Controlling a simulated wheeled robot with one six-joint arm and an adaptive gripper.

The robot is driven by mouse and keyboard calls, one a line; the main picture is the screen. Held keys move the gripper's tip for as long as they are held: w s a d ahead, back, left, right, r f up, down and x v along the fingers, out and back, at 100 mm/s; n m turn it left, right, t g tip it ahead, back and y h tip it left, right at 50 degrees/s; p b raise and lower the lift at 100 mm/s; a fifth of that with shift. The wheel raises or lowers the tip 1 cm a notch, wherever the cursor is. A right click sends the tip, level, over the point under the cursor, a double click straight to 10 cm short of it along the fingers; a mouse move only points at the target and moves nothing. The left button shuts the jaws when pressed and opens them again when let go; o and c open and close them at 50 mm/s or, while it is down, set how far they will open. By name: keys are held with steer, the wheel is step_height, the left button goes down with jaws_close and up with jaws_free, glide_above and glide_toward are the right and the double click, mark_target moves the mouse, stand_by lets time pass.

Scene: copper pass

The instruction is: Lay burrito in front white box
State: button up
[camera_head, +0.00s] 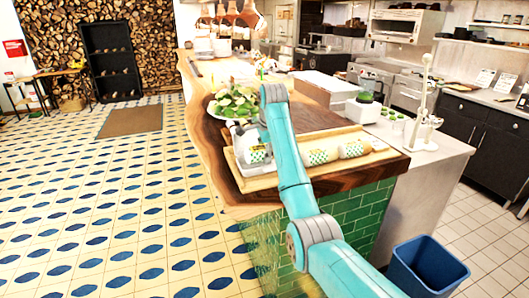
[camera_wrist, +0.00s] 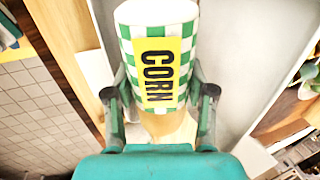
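A burrito in a green-and-white checked wrapper with a yellow "CORN" label (camera_wrist: 157,70) fills the middle of the wrist view. Its tan lower end shows between the fingers. My gripper (camera_wrist: 160,90) has a finger against each side of it and appears shut on it. In the head view, this burrito (camera_head: 257,154) is at the left part of the wooden tray (camera_head: 275,180), partly hidden by my arm. Two more wrapped burritos, one (camera_head: 317,157) and another (camera_head: 353,149), lie on the tray to the right. A white, box-like shape (camera_head: 240,133) is behind my gripper, its form unclear.
A blue bin (camera_head: 428,265) is on the floor at the lower right.

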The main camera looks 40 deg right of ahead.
steer(key=o, duration=0.5)
